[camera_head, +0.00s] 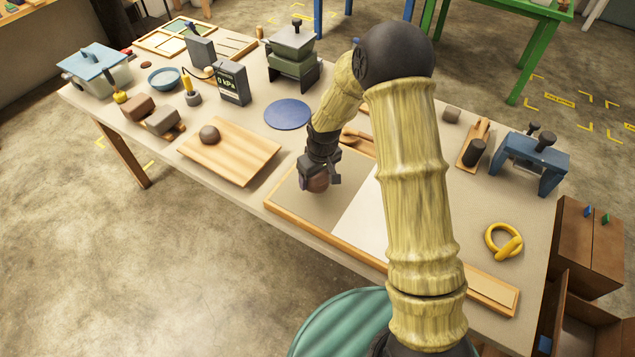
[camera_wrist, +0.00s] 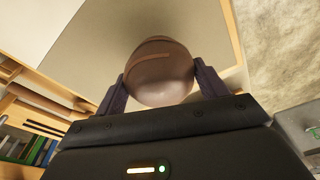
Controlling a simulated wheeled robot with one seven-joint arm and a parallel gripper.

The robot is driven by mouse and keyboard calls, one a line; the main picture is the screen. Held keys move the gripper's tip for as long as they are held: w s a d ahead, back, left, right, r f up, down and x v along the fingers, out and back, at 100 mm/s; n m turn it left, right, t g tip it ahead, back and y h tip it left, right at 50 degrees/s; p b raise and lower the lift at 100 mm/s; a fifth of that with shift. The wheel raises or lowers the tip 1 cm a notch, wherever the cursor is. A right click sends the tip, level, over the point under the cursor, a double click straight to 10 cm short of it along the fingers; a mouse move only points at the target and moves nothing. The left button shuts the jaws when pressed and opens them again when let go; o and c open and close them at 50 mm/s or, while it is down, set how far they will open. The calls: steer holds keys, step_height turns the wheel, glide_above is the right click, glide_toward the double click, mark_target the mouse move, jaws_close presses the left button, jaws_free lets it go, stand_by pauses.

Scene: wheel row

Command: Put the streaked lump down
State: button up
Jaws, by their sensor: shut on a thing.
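The streaked lump (camera_wrist: 160,72) is a brown-grey rounded ball with a lighter reddish streak across it. In the wrist view it sits between the two fingers of my gripper (camera_wrist: 160,88), which is shut on it. In the head view the lump (camera_head: 317,183) shows below my gripper (camera_head: 318,178), over the grey left part of a wood-framed board (camera_head: 296,205) near the table's front edge. I cannot tell whether the lump touches the board.
A wooden board (camera_head: 245,160) with a dark round lump (camera_head: 209,135) lies to the left. A blue disc (camera_head: 288,114) lies behind. A yellow ring-shaped piece (camera_head: 503,241) and a blue clamp-like stand (camera_head: 530,160) are at right. The board's white part (camera_head: 360,222) is clear.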

mark_target(317, 184)
steer(key=shift+f, duration=1.85)
steer(key=o, duration=1.3)
steer(key=shift+f, duration=0.1)
steer(key=r, duration=0.4)
steer(key=s+r, duration=0.1)
steer(key=r, duration=0.3)
steer(key=d+r, duration=0.1)
steer(key=r, duration=0.3)
steer(key=shift+s+b, duration=0.3)
steer(key=shift+b, duration=0.1)
